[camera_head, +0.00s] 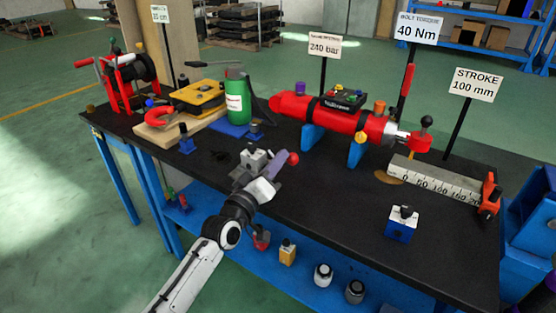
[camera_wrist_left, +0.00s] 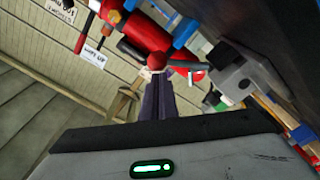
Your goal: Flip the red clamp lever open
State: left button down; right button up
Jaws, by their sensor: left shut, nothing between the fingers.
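A grey clamp block (camera_head: 256,160) stands on the black bench top, with a red ball knob (camera_head: 293,158) just to its right. In the left wrist view, the red knob (camera_wrist_left: 183,60) sits on a thin lever that runs toward the grey block (camera_wrist_left: 246,80). My left gripper (camera_head: 281,164) is shut and empty, with its dark fingers close beside the knob. My right gripper is not in view.
A red cylinder (camera_head: 332,116) on blue supports lies behind the knob. A green bottle (camera_head: 238,100) and a yellow unit (camera_head: 198,97) stand at the back left. A scale bar (camera_head: 435,180) and a blue block (camera_head: 401,228) are to the right. The bench front centre is fairly clear.

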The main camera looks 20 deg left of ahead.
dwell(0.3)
pick_arm(q)
jog(key=s+a+r+p, duration=0.1)
jog(key=s+a, duration=0.3)
jog(key=s, duration=0.6)
jog(key=shift+s+a+r, duration=0.25)
jog(key=shift+s+r, duration=0.05)
jog(key=shift+r, duration=0.05)
